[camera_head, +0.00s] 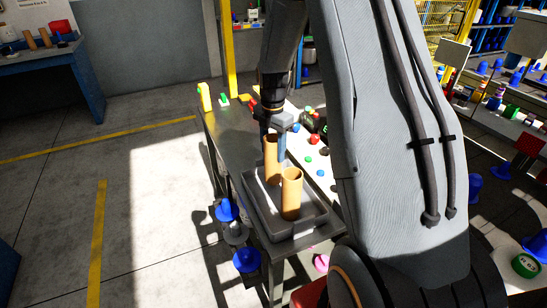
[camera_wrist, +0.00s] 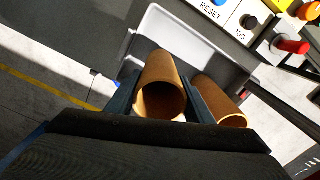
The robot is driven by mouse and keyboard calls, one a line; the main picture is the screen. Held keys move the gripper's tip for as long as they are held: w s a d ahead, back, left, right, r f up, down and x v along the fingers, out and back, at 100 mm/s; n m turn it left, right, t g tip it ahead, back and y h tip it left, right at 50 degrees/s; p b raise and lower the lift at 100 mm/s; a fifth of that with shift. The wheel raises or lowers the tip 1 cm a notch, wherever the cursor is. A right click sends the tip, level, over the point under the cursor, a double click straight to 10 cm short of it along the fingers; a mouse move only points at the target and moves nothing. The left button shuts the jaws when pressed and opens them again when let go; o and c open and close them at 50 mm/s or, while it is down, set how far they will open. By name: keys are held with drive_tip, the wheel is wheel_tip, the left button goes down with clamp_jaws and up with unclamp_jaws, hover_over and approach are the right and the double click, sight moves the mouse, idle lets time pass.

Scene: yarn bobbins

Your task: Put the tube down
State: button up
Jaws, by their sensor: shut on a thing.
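My gripper (camera_head: 277,142) is over the grey tray (camera_head: 304,228) and is shut on a tan cardboard tube (camera_head: 270,158). In the wrist view the held tube (camera_wrist: 158,70) sits between the two blue fingers, its open end facing the camera. The held tube is upright in the head view, at the back of the tray. I cannot tell whether its lower end touches the tray floor. A second tan tube (camera_head: 291,196) stands upright in the tray, nearer the front. It shows in the wrist view (camera_wrist: 222,103) just right of the right finger.
The tray is on a grey table (camera_head: 228,140). A white panel with coloured buttons (camera_wrist: 250,15) lies beside the tray. Blue cone-shaped things (camera_head: 228,209) are left of the table. Another workbench (camera_head: 40,62) stands far left; the floor between is clear.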

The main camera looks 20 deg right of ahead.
drive_tip(key=shift+f+p, duration=0.35)
drive_tip(key=shift+f, duration=1.25)
drive_tip(key=o, duration=1)
drive_tip(key=shift+f, duration=0.1)
drive_tip(key=shift+o, duration=0.2)
wheel_tip(320, 180, up, 11)
drive_tip(key=b, duration=0.3)
drive_tip(key=s+a+m, duration=0.4)
drive_tip(key=s+m, duration=0.3)
drive_tip(key=s+a+f+m, duration=0.1)
drive_tip(key=s+a+m, duration=0.3)
drive_tip(key=s+m, duration=0.3)
drive_tip(key=s+a+f+m+t, duration=0.1)
drive_tip(key=s+a+m, duration=0.3)
drive_tip(key=s+m, duration=0.4)
